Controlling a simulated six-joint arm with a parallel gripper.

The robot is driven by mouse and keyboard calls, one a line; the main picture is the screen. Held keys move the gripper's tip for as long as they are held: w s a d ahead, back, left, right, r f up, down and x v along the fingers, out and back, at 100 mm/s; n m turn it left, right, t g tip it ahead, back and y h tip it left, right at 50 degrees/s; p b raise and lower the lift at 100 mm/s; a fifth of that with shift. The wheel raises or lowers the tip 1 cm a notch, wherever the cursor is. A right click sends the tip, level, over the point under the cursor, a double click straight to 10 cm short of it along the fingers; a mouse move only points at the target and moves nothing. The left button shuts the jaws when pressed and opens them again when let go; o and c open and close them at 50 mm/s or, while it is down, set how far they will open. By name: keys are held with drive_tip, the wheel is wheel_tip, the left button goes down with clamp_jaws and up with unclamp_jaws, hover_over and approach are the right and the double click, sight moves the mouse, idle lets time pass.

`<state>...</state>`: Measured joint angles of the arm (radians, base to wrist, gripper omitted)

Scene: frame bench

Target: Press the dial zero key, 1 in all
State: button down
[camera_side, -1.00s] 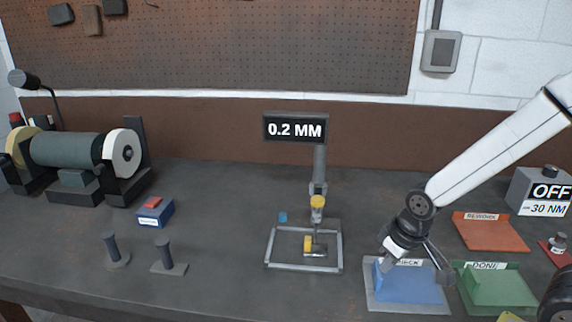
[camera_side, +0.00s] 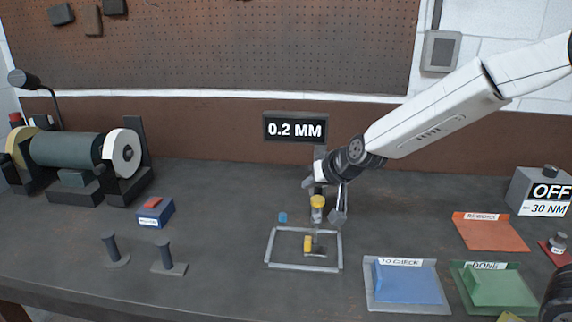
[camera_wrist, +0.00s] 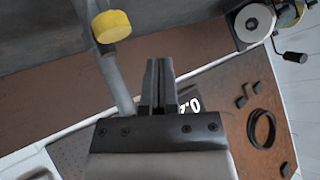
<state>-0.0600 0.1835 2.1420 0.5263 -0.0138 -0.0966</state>
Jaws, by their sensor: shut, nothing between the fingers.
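The dark readout board (camera_side: 295,128) shows 0.2 MM above a grey post. The post carries a yellow-capped gauge (camera_side: 317,203) over a light square frame (camera_side: 342,250) that has another yellow piece inside. A small blue block (camera_side: 283,217) sits behind the frame's left side. I cannot read any marking that says which part is the zero key. My gripper (camera_side: 310,183) is beside the post, above the bench, partly hiding it. In the wrist view my gripper (camera_wrist: 160,64) is shut and empty, with the yellow cap (camera_wrist: 111,26) to its left.
A blue box with a red top (camera_side: 155,212) and two dark pegs stand at left, by a grinder (camera_side: 75,150). TO CHECK (camera_side: 405,285), DONE (camera_side: 495,288) and REWORK (camera_side: 487,232) trays are at right, by an OFF / 30 NM box (camera_side: 545,195). The bench centre-left is mostly clear.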

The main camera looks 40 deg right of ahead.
drive_tip(key=w+d+m+t+h, duration=0.25)
drive_tip(key=w+m, duration=0.45)
drive_tip(key=w, duration=0.4)
drive_tip(key=m+g+h, duration=0.4)
drive_tip(key=m+g, duration=0.1)
drive_tip(key=m, duration=0.1)
hover_over(282, 216)
wheel_tip(282, 216, down, 7)
drive_tip(key=shift+f, duration=0.2)
drive_tip(key=shift+f, duration=4.35)
